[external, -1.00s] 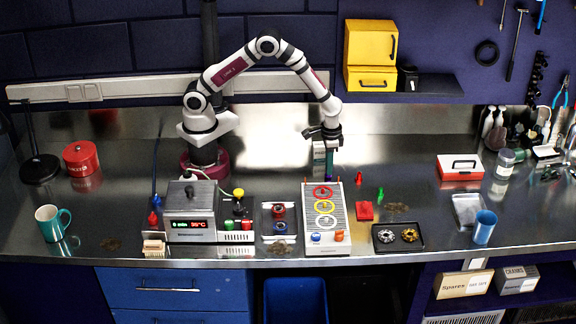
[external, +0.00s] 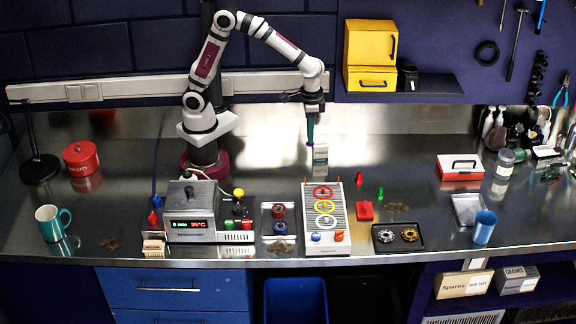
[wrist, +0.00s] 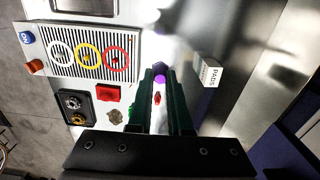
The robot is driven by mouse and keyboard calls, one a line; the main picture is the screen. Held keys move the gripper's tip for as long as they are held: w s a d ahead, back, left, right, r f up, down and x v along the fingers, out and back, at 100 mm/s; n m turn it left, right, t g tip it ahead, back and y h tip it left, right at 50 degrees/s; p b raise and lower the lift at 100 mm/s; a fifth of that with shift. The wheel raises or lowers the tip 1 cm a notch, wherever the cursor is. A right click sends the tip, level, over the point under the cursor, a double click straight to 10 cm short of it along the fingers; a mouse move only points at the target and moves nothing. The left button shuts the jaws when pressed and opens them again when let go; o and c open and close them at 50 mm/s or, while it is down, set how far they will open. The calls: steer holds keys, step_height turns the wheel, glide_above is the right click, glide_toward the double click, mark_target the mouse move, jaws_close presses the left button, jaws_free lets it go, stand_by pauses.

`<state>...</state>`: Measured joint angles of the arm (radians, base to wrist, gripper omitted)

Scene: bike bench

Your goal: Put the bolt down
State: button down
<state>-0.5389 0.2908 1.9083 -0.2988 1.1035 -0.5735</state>
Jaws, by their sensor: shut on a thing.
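My gripper (external: 310,138) is raised above the bench behind the grey slotted board, pointing down. In the wrist view its dark green fingers (wrist: 159,78) are shut on a purple bolt (wrist: 159,70) at their tips. Only a small purple part of the bolt shows below the fingertips in the external view; the fingers hide the rest. A red piece (wrist: 157,98) shows between the fingers, on the bench below; it stands right of the board in the external view (external: 359,178).
A white PADS box (external: 320,158) stands close beside my fingertips. The slotted board (external: 311,205) carries red, yellow and white rings. A green piece (external: 380,192), a red block (external: 365,211) and a dark tray (external: 399,248) lie to its right.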

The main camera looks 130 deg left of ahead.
steer(key=s+a+r, duration=0.1)
steer(key=s+a, duration=0.2)
glide_toward(321, 144)
steer(key=shift+w+d+f, duration=0.1)
steer(key=shift+d+f, duration=0.15)
steer(key=shift+d, duration=0.25)
steer(key=shift+a+f, duration=0.25)
steer(key=shift+f, duration=0.95)
steer(key=shift+a+f, duration=0.2)
steer(key=shift+f, duration=0.95)
steer(key=shift+f, duration=0.1)
steer(key=c, duration=0.8)
jaws_free()
steer(key=shift+c, duration=0.2)
